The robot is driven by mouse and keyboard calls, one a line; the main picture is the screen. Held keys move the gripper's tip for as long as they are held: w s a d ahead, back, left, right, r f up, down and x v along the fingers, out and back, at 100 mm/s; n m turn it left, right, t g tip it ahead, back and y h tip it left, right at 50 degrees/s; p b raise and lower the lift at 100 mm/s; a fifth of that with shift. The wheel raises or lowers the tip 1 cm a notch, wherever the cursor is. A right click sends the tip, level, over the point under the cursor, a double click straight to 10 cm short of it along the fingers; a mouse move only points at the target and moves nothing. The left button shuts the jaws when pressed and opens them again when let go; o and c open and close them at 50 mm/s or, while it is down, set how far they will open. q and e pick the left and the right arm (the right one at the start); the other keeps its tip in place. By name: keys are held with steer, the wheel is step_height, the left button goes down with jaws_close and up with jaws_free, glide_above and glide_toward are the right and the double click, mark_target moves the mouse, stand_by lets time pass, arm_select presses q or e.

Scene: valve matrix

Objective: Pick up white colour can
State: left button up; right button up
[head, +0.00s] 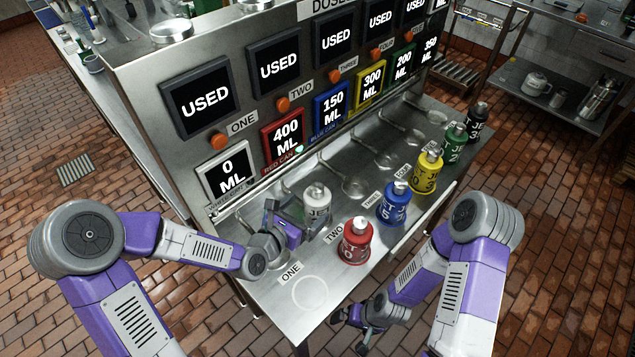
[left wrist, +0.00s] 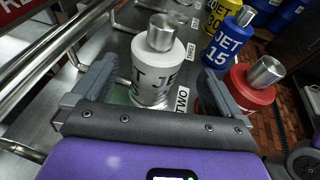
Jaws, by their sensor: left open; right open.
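The white can (head: 317,202) with a silver cap stands upright on the steel counter, below the dispenser panel. My left gripper (head: 288,214) is open just to its left, with its fingers pointing toward the can. In the left wrist view the white can (left wrist: 158,75) stands ahead, between the two open fingers of the left gripper (left wrist: 155,97); I cannot tell whether either finger touches it. The red can (left wrist: 250,85) is close beside the right-hand finger. My right gripper (head: 365,318) is open and empty, low in front of the counter's edge.
The red can (head: 356,241), blue can (head: 394,204), yellow can (head: 427,172), green can (head: 454,145) and black can (head: 476,123) stand in a row along the counter's front. The ring marked ONE (head: 310,293) is empty. The dispenser panel (head: 240,130) rises behind.

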mark_target(310, 208)
arm_select(q)
steer(key=shift+w+d+f, duration=0.25)
steer(key=shift+w, duration=0.3)
steer(key=shift+w+d+f+b, duration=0.25)
steer(key=shift+w+d+b, duration=0.05)
steer(key=shift+d+b, duration=0.15)
steer(key=w+f, duration=0.1)
steer(key=w+d+b, duration=0.1)
steer(key=w, duration=0.1)
steer(key=shift+d+f, duration=0.2)
steer(key=shift+f, duration=0.2)
steer(key=shift+w+d+f, duration=0.1)
steer(key=shift+w+d, duration=0.2)
steer(key=shift+w, duration=0.1)
steer(key=c, duration=1.6)
steer(key=shift+w+r, duration=0.1)
steer(key=shift+r, duration=0.1)
steer(key=shift+c, duration=0.8)
